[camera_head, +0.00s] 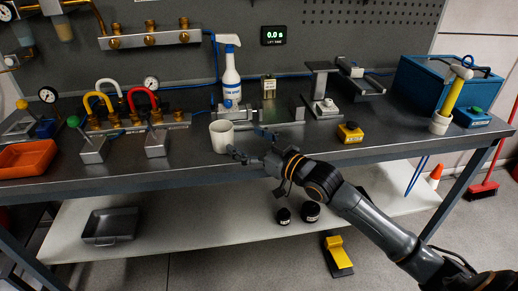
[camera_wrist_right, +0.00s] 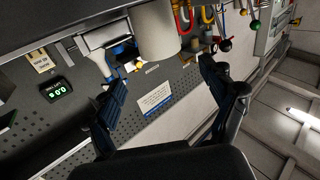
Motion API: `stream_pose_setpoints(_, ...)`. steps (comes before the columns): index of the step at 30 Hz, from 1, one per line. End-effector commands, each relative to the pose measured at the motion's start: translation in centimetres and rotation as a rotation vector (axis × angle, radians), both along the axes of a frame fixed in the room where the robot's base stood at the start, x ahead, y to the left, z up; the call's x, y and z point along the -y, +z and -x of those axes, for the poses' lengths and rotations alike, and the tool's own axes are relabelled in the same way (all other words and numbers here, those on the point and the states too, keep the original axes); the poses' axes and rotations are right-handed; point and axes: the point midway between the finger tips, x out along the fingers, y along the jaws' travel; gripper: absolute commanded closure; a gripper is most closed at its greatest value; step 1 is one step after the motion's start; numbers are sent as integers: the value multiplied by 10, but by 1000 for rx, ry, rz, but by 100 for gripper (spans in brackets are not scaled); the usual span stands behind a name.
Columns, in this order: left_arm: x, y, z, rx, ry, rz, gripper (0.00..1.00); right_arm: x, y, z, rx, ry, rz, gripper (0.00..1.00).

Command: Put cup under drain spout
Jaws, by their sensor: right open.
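A white cup (camera_head: 221,137) stands upright on the bench, left of my right gripper (camera_head: 247,142). My right gripper is open and its fingers point at the cup, with nothing between the fingertips. In the right wrist view the cup (camera_wrist_right: 158,30) shows large beyond and between the open fingers (camera_wrist_right: 160,78). Brass pipework (camera_head: 92,10) with a filter bowl (camera_head: 62,30) is at the upper left; I cannot tell which outlet is the drain spout. My left gripper is not in view.
A spray bottle (camera_head: 231,78) stands behind the cup. Coloured hoses on a brass manifold (camera_head: 120,118) and small lever blocks (camera_head: 95,150) stand to its left. An orange tray (camera_head: 27,158) is at the far left. A yellow button box (camera_head: 350,133) is to the right.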

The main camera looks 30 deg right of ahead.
Motion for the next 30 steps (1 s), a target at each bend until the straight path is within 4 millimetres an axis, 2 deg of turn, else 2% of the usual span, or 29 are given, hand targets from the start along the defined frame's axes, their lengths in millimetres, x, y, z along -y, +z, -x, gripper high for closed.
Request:
stream_pose_setpoints(3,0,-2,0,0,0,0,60,8,-2,20,-3,1,3,17)
stream_pose_setpoints(8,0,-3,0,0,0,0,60,14,-1,35,-2,0,1,17)
stream_pose_setpoints(9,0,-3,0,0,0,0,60,15,-1,37,-2,1,0,13)
stream_pose_setpoints(15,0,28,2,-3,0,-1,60,20,-11,46,-39,6,-75,13)
stream_pose_setpoints(17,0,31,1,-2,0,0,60,21,-16,47,-42,3,-92,13)
stream_pose_setpoints(22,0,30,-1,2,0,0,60,15,-20,32,-37,1,-102,13)
stream_pose_setpoints(30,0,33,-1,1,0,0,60,-5,-20,-16,-39,2,-102,13)
